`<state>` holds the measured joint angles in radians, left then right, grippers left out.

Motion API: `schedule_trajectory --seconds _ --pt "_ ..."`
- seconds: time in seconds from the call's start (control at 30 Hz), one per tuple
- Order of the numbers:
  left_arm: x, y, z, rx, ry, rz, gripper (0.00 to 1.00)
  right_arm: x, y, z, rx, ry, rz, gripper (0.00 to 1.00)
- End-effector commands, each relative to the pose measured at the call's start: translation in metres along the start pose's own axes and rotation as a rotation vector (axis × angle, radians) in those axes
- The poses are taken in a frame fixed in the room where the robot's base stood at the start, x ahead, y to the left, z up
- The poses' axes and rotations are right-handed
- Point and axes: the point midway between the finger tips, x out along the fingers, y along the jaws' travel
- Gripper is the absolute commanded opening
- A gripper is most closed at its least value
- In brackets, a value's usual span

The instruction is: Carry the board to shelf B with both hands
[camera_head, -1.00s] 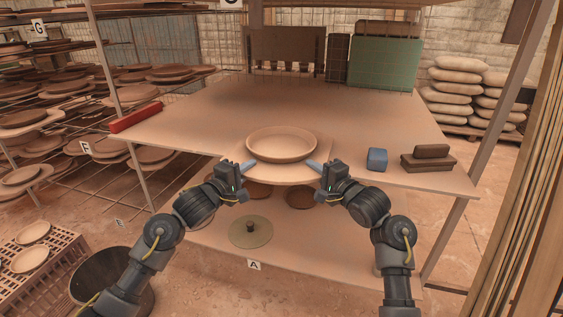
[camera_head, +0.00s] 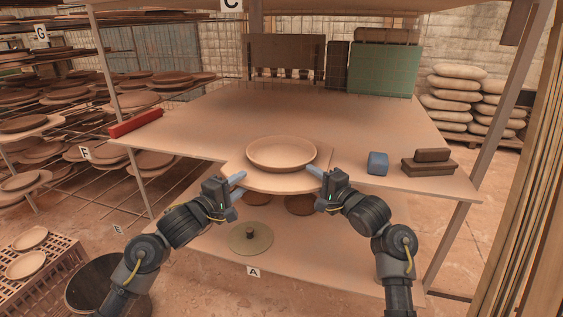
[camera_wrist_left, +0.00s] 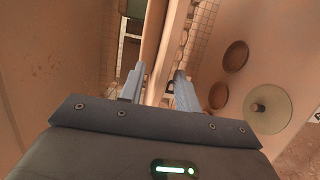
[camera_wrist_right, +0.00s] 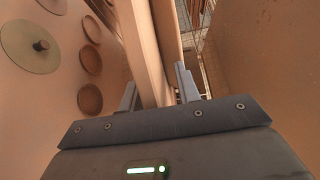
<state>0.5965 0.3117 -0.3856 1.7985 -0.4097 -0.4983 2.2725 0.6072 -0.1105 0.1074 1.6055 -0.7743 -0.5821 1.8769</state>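The board (camera_head: 280,183) lies level at the front edge of the middle shelf (camera_head: 210,120), its front part sticking out past the edge. A wide, shallow clay dish (camera_head: 281,153) sits upright on it. My left gripper (camera_head: 240,178) is at the board's left front side and my right gripper (camera_head: 316,172) at its right front side. In the left wrist view the board's edge (camera_wrist_left: 158,55) runs between spread fingers, with gaps visible. In the right wrist view the board's edge (camera_wrist_right: 147,60) also stands between spread fingers.
A red block (camera_head: 135,123) lies at the shelf's left edge. A blue block (camera_head: 377,163) and dark brown blocks (camera_head: 428,166) lie right of the board. The lower shelf, marked A, holds a round lidded disc (camera_head: 250,238). A post (camera_head: 490,120) stands at right. The shelf's middle is clear.

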Motion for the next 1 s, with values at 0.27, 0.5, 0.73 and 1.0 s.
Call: schedule_trajectory --seconds 0.27,0.5,0.73,1.0 --pt "-0.057 -0.001 -0.001 0.003 0.002 -0.001 0.33 0.000 0.000 0.000 0.000 0.000 0.000 0.33" --pt "-0.079 0.000 0.000 0.001 0.001 0.000 0.33 0.000 0.000 0.000 0.000 0.000 0.000 0.33" --pt "-0.081 0.000 0.000 0.000 0.001 0.000 0.33 -0.004 0.000 0.000 0.000 0.000 0.000 0.33" --pt "-0.081 0.000 0.000 0.000 0.001 0.000 0.33 -0.049 0.001 -0.001 -0.005 0.003 0.001 0.33"
